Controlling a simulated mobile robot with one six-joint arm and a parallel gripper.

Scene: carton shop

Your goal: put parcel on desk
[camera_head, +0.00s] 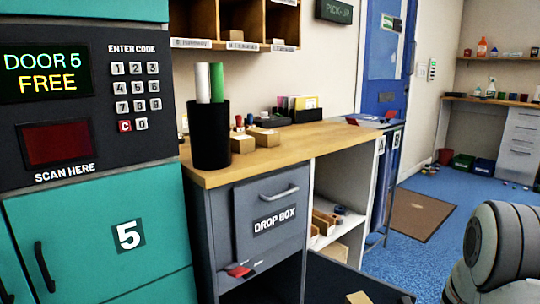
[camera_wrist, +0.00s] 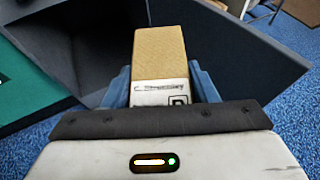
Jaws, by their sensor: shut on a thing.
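My gripper (camera_wrist: 162,88) is shut on a tan cardboard parcel (camera_wrist: 161,52), with a blue finger on each side of it in the wrist view. The parcel has a white label with a partly readable name and a letter on its near end. The gripper is outside the head view. A wooden-topped counter (camera_head: 290,147) with a drop box stands mid-picture. Another wooden worktop (camera_head: 490,99) over white drawers is at the far right.
Teal locker door 5 (camera_head: 100,240) and its keypad panel fill the left. On the counter stand a black cylinder (camera_head: 209,140) with rolls and small boxes (camera_head: 264,136). A brown mat (camera_head: 420,215) lies on blue carpet (camera_head: 450,188), open toward the far worktop.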

